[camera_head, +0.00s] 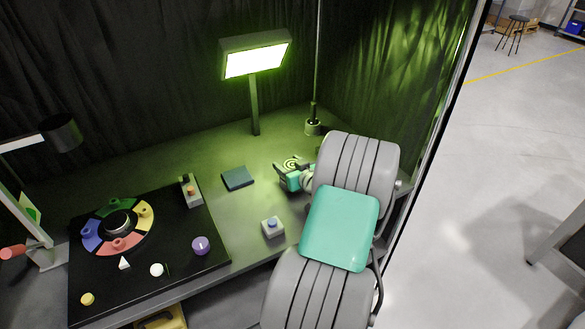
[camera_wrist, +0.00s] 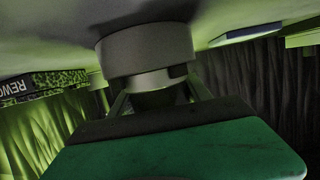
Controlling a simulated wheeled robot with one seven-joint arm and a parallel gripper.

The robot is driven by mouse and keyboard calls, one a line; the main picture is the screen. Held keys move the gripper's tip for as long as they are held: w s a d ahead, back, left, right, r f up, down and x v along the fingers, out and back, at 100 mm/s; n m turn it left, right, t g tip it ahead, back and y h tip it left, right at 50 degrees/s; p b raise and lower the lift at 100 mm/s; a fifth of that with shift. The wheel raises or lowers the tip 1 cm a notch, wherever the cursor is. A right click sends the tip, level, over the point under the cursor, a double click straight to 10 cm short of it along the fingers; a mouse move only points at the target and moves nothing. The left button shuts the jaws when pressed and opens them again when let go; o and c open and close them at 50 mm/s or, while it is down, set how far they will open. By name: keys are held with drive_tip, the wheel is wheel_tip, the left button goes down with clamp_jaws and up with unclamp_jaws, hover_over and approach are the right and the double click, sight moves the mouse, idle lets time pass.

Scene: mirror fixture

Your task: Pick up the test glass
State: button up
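My gripper (camera_head: 291,172) is low over the bench at the right, beside a round piece with pale concentric rings (camera_head: 292,162). In the wrist view, my green gripper body fills the bottom and its two fingers (camera_wrist: 160,94) stand apart. A grey stepped cylinder (camera_wrist: 148,55) with a darker, narrower part lies straight ahead between the fingers. I cannot tell whether they touch it, nor whether it is the test glass. No clear glass piece can be made out, and my arm hides part of the bench.
A flat dark pad (camera_head: 237,178) and a small box with a blue button (camera_head: 272,227) lie left of my arm. A lit lamp (camera_head: 256,60) and a pole base (camera_head: 313,127) stand behind. A black board with coloured parts (camera_head: 205,262) fills the left.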

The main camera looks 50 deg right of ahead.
drive_tip(key=shift+r, duration=0.1)
clamp_jaws()
idle(0.3)
